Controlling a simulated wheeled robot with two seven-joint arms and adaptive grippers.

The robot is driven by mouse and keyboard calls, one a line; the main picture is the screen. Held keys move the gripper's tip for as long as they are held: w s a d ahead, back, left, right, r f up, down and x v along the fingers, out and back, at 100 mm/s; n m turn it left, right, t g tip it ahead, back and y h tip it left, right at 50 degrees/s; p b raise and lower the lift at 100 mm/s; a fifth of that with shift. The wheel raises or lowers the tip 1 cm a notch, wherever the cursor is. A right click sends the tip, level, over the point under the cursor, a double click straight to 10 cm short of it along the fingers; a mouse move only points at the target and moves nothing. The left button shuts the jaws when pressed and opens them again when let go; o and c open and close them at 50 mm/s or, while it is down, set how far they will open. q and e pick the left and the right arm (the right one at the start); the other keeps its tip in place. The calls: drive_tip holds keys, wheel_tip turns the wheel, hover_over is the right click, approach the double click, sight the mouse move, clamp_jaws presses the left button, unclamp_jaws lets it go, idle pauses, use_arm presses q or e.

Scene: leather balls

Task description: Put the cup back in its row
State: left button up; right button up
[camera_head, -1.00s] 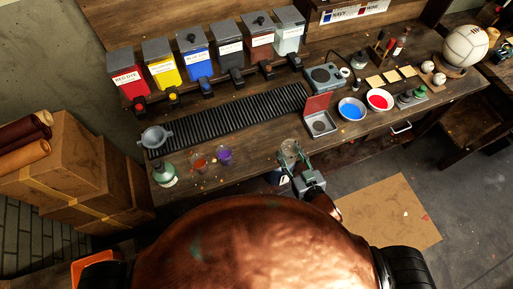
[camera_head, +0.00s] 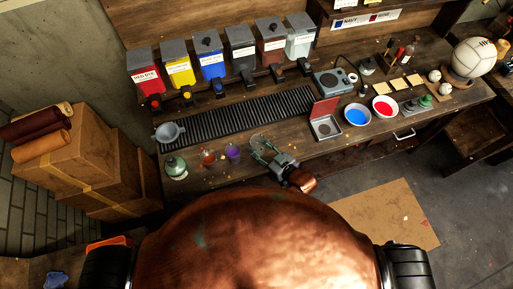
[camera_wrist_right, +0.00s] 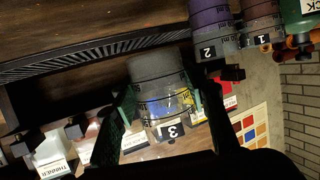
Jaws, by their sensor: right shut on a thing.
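The clear cup (camera_head: 258,143) is held in my right gripper (camera_head: 265,153), whose fingers close around its sides. In the right wrist view this cup (camera_wrist_right: 158,92) has a label 3 and measuring marks, and looks empty. The cup with purple liquid (camera_head: 233,152) stands close to its left in the head view; in the wrist view it is cup 2 (camera_wrist_right: 210,22). The cup with orange-red liquid (camera_head: 208,159) stands further left and is cup 1 (camera_wrist_right: 262,32). A small gap shows between cups 3 and 2. I cannot tell whether the held cup touches the table. My left gripper is out of view.
A black ribbed drip tray (camera_head: 240,117) lies behind the cups, below a row of dye dispensers (camera_head: 212,62). A green bottle (camera_head: 176,168) stands left of the cups. A box with a red open lid (camera_head: 324,126) and dye bowls (camera_head: 357,115) stand to the right.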

sight(257, 145)
drive_tip(key=w+f, duration=0.2)
drive_tip(key=f, duration=0.1)
drive_tip(key=shift+w+a, duration=0.3)
drive_tip(key=shift+a, duration=0.05)
drive_tip(key=shift+f, duration=1.5)
drive_tip(key=shift+f, duration=0.1)
drive_tip(key=o, duration=1.3)
drive_tip(key=shift+c, duration=0.2)
drive_tip(key=v, duration=1.2)
